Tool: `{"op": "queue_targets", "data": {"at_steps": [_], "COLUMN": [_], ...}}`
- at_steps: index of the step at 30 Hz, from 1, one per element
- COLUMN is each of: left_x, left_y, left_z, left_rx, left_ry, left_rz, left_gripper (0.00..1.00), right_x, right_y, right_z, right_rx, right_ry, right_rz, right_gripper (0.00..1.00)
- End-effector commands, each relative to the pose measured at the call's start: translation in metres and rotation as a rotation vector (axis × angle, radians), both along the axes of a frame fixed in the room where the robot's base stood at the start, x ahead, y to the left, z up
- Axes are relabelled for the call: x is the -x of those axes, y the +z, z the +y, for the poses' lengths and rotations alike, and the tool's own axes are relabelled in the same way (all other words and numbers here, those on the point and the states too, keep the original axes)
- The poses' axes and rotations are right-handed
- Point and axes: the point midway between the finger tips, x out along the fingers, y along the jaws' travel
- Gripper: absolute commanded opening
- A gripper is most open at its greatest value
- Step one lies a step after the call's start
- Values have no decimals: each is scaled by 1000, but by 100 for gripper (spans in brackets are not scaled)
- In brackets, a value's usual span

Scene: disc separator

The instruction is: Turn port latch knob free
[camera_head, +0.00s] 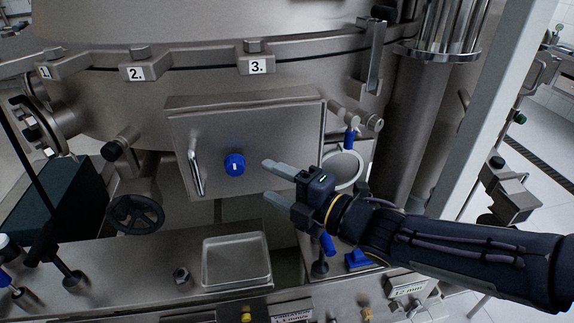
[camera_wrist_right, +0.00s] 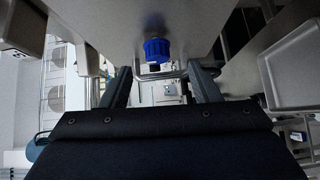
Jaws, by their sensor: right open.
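The blue latch knob (camera_head: 235,164) sits on the metal port door (camera_head: 275,135), with a small white mark on its face. My right gripper (camera_head: 270,181) is open just to the right of the knob, its fingers pointing left at it, apart from it. In the right wrist view the knob (camera_wrist_right: 157,50) shows ahead, between and above the two fingers (camera_wrist_right: 158,82), with nothing between them. A bar handle (camera_head: 195,173) stands on the door left of the knob. My left gripper is not in view.
An empty metal tray (camera_head: 236,280) rests on the ledge below the door. A black handwheel (camera_head: 135,213) is at lower left. A blue-handled valve (camera_head: 350,138) and a round white opening (camera_head: 345,170) lie right of the door. Numbered clamps, such as clamp 3 (camera_head: 257,67), line the rim above.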

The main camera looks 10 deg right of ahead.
Motion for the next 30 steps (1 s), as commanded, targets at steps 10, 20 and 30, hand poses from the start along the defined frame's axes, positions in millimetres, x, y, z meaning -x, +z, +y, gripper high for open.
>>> {"op": "queue_targets", "data": {"at_steps": [10, 20, 30], "left_x": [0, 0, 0], "left_y": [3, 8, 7], "left_z": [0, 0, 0], "left_rx": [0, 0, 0], "left_ry": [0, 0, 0], "left_rz": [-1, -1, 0], "left_gripper": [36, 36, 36], "right_x": [-24, -51, -53], "right_y": [3, 3, 3], "right_z": [35, 61, 62], "right_rx": [10, 11, 11], "right_ry": [42, 37, 35], "right_rz": [-40, -40, -39], "right_gripper": [56, 56, 50]}}
